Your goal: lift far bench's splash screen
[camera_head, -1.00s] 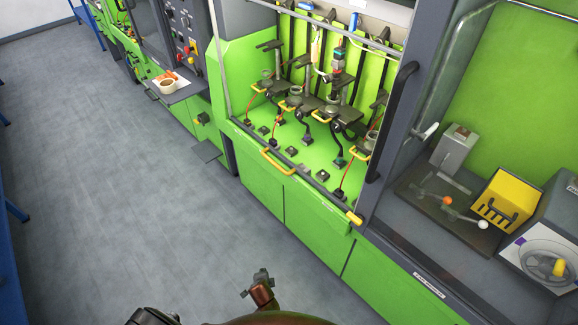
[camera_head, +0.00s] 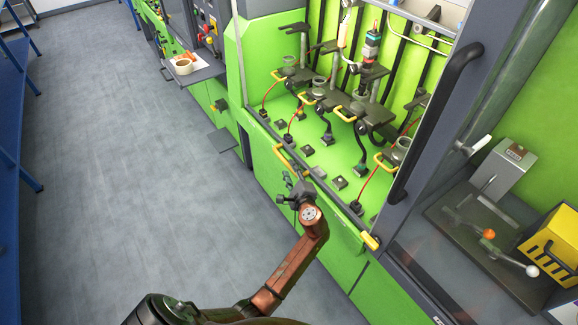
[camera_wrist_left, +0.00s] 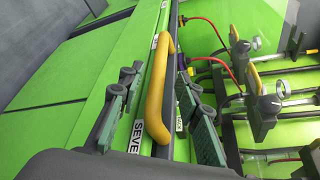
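The green bench's splash screen has a dark lower bar (camera_head: 325,187) lying along the bench's front edge, so it looks lowered. Its clear pane is hard to make out. A yellow handle (camera_head: 284,158) is fixed to the bar; in the left wrist view the handle (camera_wrist_left: 158,85) runs upright through the middle. My left gripper (camera_head: 293,190) is at the near end of this handle. In the left wrist view its fingers (camera_wrist_left: 160,112) are spread, one on each side of the handle, with gaps visible. My right gripper is out of view.
Behind the screen stand several injector stations (camera_head: 358,95) with red leads and yellow grips. A dark upright handle (camera_head: 438,120) stands to the right, near a yellow box (camera_head: 556,240). A tape roll (camera_head: 184,66) lies on a shelf at the left. The grey floor (camera_head: 110,180) is clear.

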